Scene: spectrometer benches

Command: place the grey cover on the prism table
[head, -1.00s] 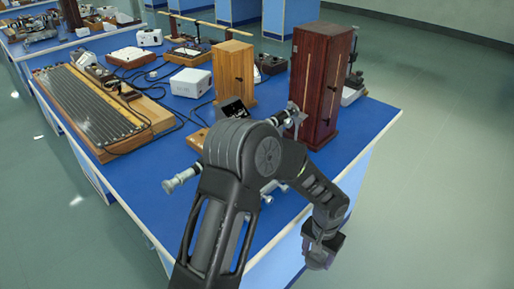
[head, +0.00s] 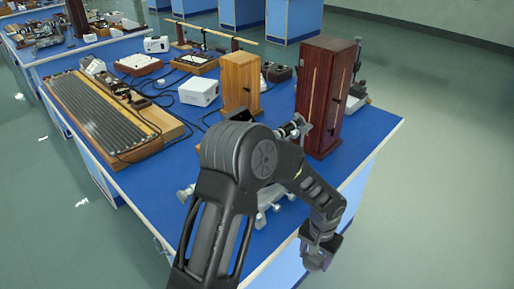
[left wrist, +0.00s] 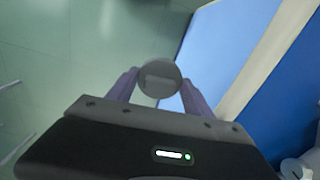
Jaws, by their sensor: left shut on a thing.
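My left gripper (head: 318,258) hangs off the near right side of the blue-topped bench, pointing down. In the left wrist view its two fingers (left wrist: 159,92) are shut on the grey cover (left wrist: 159,78), a round grey disc with a paler bar across it. In the head view the cover cannot be made out clearly. The spectrometer (head: 300,128) stands on the bench behind my left arm, with parts of its tubes and base showing either side. Its prism table is hidden by my arm. My right gripper is not in view.
A tall dark red cabinet (head: 318,110) and a lighter wooden box (head: 240,84) stand just behind the spectrometer. A white box (head: 200,91) and a long ribbed wooden board (head: 105,112) lie farther left. Open floor (head: 440,190) is to the right.

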